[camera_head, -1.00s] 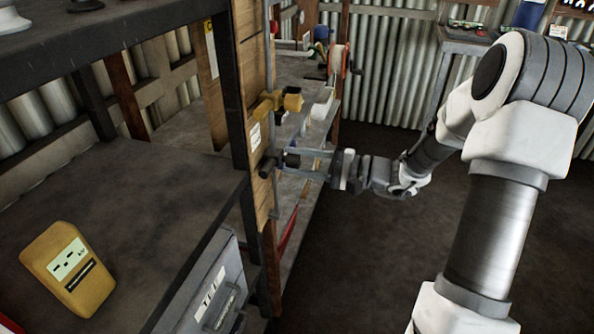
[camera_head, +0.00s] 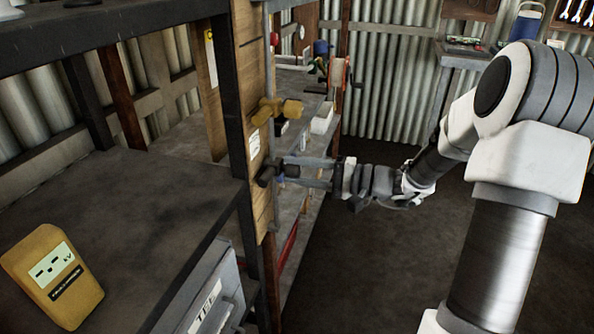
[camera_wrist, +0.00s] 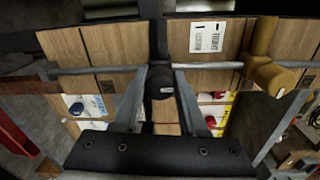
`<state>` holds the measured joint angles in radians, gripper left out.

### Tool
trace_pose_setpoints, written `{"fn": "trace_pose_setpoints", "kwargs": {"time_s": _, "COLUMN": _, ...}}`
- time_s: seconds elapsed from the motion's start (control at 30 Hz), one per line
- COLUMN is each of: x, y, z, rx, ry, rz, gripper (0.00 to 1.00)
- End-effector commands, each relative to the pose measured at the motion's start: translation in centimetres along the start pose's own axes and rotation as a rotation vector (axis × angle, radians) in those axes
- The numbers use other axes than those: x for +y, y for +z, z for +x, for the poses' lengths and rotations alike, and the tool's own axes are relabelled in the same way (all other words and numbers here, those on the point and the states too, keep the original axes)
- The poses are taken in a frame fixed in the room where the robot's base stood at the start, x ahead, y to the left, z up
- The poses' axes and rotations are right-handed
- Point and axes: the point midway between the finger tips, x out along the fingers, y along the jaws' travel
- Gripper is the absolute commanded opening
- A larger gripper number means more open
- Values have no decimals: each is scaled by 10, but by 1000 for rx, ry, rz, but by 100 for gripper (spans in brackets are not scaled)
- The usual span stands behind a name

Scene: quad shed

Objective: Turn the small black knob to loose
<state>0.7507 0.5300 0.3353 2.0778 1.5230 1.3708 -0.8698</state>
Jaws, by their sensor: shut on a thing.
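The small black knob (camera_wrist: 160,83) sits on a grey horizontal rod in front of wooden boards, in the middle of the wrist view. In the head view the knob (camera_head: 266,176) shows as a dark stub by the wooden post, partly covered by the fingers. My gripper (camera_wrist: 160,90) has one finger on each side of the knob and is shut on it. In the head view my gripper (camera_head: 281,171) reaches the knob from the right. The knob's exact turn is hard to read.
A yellow meter (camera_head: 52,276) lies on the dark shelf (camera_head: 150,190). The floor (camera_head: 370,270) to the right is clear.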

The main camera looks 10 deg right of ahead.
Motion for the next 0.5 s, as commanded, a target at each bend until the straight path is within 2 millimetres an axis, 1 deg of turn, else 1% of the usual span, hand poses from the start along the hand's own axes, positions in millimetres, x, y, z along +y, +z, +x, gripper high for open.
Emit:
{"fn": "trace_pose_setpoints", "kwargs": {"time_s": 0.03, "x": 0, "y": -1, "z": -1, "rx": 2, "ry": 1, "rz": -2, "gripper": 47}}
{"fn": "trace_pose_setpoints", "kwargs": {"time_s": 0.17, "x": 0, "y": 0, "z": -1, "rx": 1, "ry": 1, "rz": -2, "gripper": 70}}
{"fn": "trace_pose_setpoints", "kwargs": {"time_s": 0.2, "x": 0, "y": 0, "z": 0, "rx": 1, "ry": 0, "rz": -1, "gripper": 72}}
{"fn": "trace_pose_setpoints", "kwargs": {"time_s": 0.5, "x": 0, "y": 0, "z": -2, "rx": 1, "ry": 0, "rz": 0, "gripper": 72}}
